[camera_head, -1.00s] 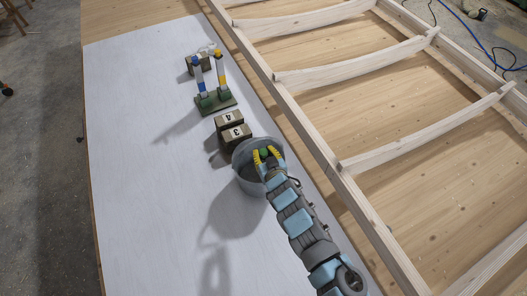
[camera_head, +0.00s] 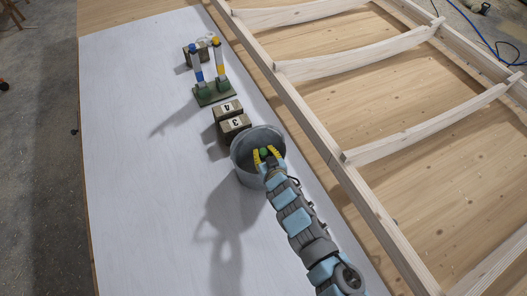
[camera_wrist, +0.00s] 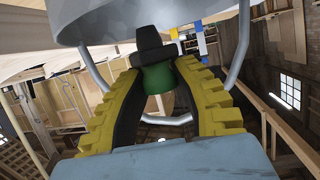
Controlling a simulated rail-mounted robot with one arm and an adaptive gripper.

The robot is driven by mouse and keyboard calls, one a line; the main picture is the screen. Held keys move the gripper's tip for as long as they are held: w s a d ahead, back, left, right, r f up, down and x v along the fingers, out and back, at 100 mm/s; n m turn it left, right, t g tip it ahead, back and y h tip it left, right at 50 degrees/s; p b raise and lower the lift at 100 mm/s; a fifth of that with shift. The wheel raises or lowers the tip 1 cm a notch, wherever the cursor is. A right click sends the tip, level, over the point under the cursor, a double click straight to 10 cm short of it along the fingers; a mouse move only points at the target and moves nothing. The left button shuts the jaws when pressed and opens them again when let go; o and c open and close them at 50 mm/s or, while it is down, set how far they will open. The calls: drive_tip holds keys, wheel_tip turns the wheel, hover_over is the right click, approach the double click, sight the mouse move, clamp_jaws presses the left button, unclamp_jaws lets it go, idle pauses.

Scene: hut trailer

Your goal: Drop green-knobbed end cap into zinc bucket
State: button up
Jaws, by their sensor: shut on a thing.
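The green-knobbed end cap (camera_wrist: 156,76) is pinched between the yellow fingers of my gripper (camera_wrist: 160,88), with its dark cap part pointing away from me. In the head view my gripper (camera_head: 264,156) reaches over the mouth of the zinc bucket (camera_head: 242,172), and a bit of the green knob shows between the fingers. In the wrist view the bucket's grey wall (camera_wrist: 110,18) fills the top, and its wire handle shows beside the fingers. Whether the cap is above the rim or below it, I cannot tell.
Two blocks marked 3 (camera_head: 234,124) and 4 (camera_head: 227,108) stand just behind the bucket. Farther back are a green stand (camera_head: 217,93) with blue and yellow tubes and another small block (camera_head: 197,50). A wooden frame (camera_head: 320,140) runs along the right. The white surface at left is clear.

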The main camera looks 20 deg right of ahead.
drive_tip(key=o, duration=1)
drive_tip(key=shift+c, duration=0.2)
drive_tip(key=shift+s, duration=0.1)
drive_tip(key=shift+s+r, duration=0.2)
drive_tip(key=shift+s, duration=0.35)
drive_tip(key=v, duration=1)
drive_tip(key=shift+s+r, duration=0.2)
drive_tip(key=shift+s, duration=0.05)
drive_tip(key=shift+a, duration=0.15)
